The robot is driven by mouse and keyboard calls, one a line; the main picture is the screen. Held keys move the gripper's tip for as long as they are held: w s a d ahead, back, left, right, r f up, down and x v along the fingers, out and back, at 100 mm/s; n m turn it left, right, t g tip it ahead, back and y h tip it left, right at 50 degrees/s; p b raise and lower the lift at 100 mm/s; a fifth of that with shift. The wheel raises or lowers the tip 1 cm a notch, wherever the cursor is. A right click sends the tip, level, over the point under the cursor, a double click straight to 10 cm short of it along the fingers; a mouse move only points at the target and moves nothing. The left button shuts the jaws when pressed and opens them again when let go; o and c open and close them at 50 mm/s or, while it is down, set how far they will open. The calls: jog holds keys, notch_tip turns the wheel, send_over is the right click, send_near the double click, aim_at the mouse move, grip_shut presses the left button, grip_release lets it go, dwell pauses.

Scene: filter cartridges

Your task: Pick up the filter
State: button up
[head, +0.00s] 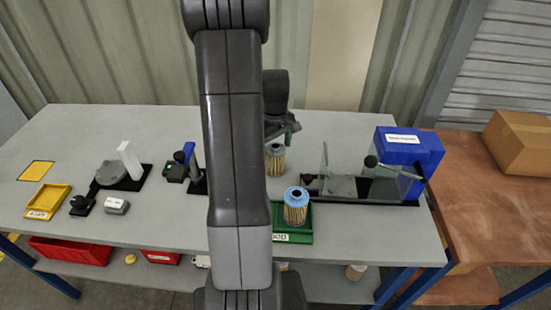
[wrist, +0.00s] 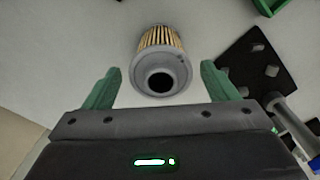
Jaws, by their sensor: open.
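A filter with a grey end cap and tan pleated sides (head: 275,158) stands upright on the grey table, just below my gripper in the head view. In the wrist view this filter (wrist: 161,62) lies ahead of and between the fingertips, with the dark hole of its cap facing the camera. My gripper (wrist: 159,85) is open with green fingers, one on each side, and nothing is held. In the head view my gripper (head: 283,133) is partly hidden by my arm. A second filter with a blue cap (head: 296,205) stands on a green tray (head: 293,236).
A clear-walled fixture with a blue housing (head: 405,150) stands at the right. A yellow tray (head: 47,202) and a dark-based device with a white block (head: 130,160) are at the left. A small black stand (head: 175,171) is left of my arm.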

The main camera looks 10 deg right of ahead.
jog(key=shift+s+f, duration=0.1)
jog(key=shift+f, duration=1.65)
jog(key=c, duration=1)
jog(key=shift+r, duration=0.1)
